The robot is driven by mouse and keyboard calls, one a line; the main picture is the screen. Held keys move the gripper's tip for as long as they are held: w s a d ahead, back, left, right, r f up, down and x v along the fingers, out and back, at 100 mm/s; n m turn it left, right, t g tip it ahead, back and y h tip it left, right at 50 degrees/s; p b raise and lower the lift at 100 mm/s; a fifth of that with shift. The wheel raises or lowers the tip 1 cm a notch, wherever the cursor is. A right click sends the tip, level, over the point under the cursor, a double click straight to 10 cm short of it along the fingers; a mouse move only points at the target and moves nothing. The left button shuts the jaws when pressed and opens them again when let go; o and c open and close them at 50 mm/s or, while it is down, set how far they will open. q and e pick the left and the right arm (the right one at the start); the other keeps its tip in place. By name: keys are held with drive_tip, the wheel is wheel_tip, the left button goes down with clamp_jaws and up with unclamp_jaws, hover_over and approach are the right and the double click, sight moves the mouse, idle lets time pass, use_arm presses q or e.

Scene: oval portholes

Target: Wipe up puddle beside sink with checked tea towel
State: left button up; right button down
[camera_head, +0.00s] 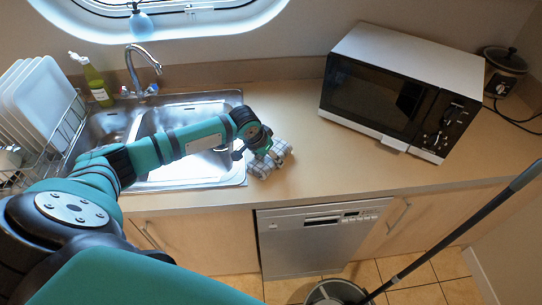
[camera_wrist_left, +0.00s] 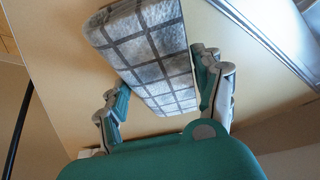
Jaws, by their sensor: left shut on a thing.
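My left gripper (camera_head: 266,152) is shut on the checked tea towel (camera_head: 259,168), a folded grey and white pad with dark lines. It is over the counter just right of the sink (camera_head: 190,118). In the left wrist view, the towel (camera_wrist_left: 145,50) sits between the two fingers of the left gripper (camera_wrist_left: 162,78). I cannot tell whether the towel touches the counter. I cannot make out the puddle; the towel and gripper hide part of the counter beside the sink. My right gripper is not in view.
A microwave (camera_head: 400,92) stands to the right on the counter (camera_head: 300,165), with a small cooker (camera_head: 504,72) behind it. A dish rack with plates (camera_head: 40,100), a green bottle (camera_head: 97,82) and a tap (camera_head: 143,70) are at the left. Counter between towel and microwave looks clear.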

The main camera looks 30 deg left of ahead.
use_arm(q)
drive_tip(key=r+p, duration=0.4)
drive_tip(key=p, duration=0.1)
drive_tip(key=shift+s+d+r, duration=0.2)
drive_tip(key=shift+d+r, duration=0.2)
drive_tip(key=shift+c, duration=1.1)
drive_tip(key=d+r, duration=0.1)
drive_tip(key=d+r+p, duration=0.1)
drive_tip(key=r, duration=0.1)
drive_tip(key=shift+w+d, duration=0.3)
drive_tip(key=shift+d, duration=0.1)
drive_tip(key=shift+d+r, duration=0.2)
drive_tip(key=shift+r, duration=0.3)
